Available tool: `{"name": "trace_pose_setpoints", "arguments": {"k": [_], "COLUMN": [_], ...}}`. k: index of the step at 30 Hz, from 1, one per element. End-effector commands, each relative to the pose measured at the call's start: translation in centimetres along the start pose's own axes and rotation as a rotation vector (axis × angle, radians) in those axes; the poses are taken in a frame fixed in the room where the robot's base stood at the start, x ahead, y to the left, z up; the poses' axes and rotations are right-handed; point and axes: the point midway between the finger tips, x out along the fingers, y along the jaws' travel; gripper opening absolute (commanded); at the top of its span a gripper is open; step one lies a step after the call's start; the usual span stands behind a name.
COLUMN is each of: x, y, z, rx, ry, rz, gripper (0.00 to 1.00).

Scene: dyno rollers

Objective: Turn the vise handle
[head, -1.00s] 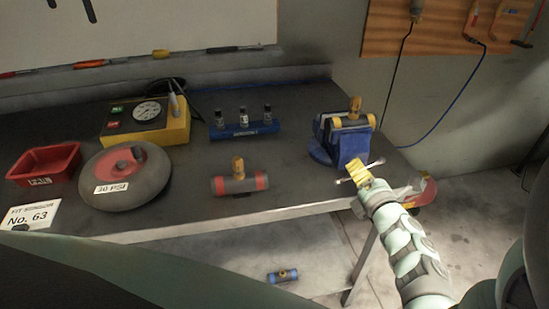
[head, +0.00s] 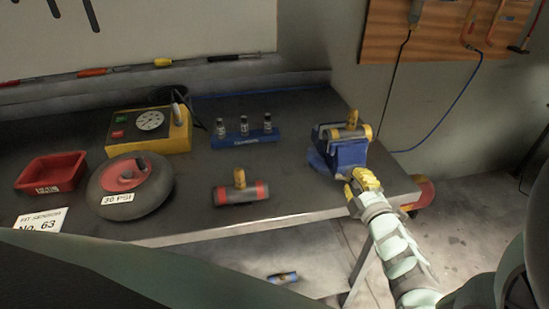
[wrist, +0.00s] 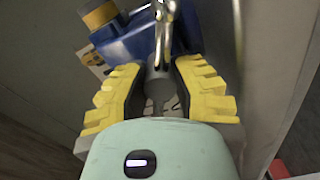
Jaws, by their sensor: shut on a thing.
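My gripper (head: 364,181) is at the vise's front, just past the bench edge. In the wrist view, the yellow padded fingers of my gripper (wrist: 158,78) are shut on the vise handle, around its dark hub. The shiny bar of the vise handle (wrist: 160,22) extends upward in that view. In the head view the handle is mostly hidden behind my gripper.
A grey cylinder with red bands (head: 241,195), a blue vial rack (head: 243,139), a yellow gauge box (head: 147,130), a wheel (head: 130,184) and a red bin (head: 51,172) stand on the bench. The floor (head: 465,215) at right looks open.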

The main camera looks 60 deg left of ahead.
Motion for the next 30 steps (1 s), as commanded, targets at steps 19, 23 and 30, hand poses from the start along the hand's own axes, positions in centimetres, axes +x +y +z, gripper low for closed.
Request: {"name": "trace_pose_setpoints", "arguments": {"k": [19,23,30], "x": [-0.08,-0.04,-0.11], "y": [0.16,0.17,0.00], "z": [0.09,0.11,0.18], "rx": [0.617,0.740,0.964], "ry": [-0.007,-0.007,-0.009], "rz": [0.000,0.001,0.000], "gripper": [0.00,0.00,0.00]}}
